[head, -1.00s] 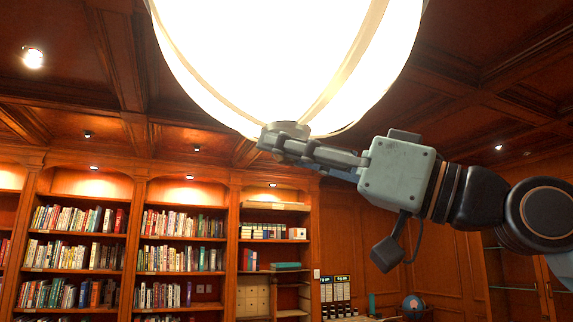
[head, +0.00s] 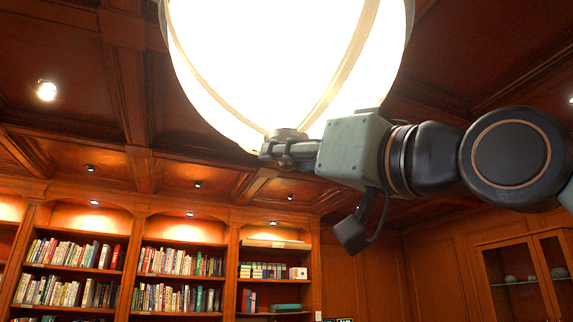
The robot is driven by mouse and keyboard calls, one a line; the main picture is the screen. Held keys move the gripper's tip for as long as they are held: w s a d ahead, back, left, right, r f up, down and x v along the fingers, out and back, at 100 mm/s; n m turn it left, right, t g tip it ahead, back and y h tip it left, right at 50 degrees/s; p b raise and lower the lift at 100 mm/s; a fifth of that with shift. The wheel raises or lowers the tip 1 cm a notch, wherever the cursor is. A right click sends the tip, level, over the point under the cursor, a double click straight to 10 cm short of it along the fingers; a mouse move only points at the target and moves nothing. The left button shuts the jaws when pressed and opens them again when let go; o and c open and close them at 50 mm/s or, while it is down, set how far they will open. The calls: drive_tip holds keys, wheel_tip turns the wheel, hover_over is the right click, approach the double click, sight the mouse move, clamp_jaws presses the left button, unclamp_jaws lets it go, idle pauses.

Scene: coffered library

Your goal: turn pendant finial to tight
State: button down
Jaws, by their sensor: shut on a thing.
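The pendant lamp (head: 275,60) is a large, glowing white globe with pale metal ribs, hanging at the top centre of the head view. Its ribs meet at the finial (head: 286,134), a small metal cap at the globe's bottom. My gripper (head: 272,150) reaches in from the right, just under the globe, and is shut on the finial. The fingers hide part of the finial, so how tightly it sits cannot be told.
Wooden bookcases (head: 130,240) with rows of books stand well behind and below. A glass-fronted cabinet (head: 520,275) is at the lower right. The coffered ceiling (head: 70,80) spreads above. The air left of my gripper is clear below the globe.

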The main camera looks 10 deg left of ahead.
drive_tip(key=shift+m+t+h+b, duration=0.3)
drive_tip(key=shift+t+h+b, duration=0.1)
drive_tip(key=shift+t, duration=0.1)
idle(0.3)
drive_tip(key=c, duration=1.6)
unclamp_jaws()
drive_tip(key=v, duration=1.2)
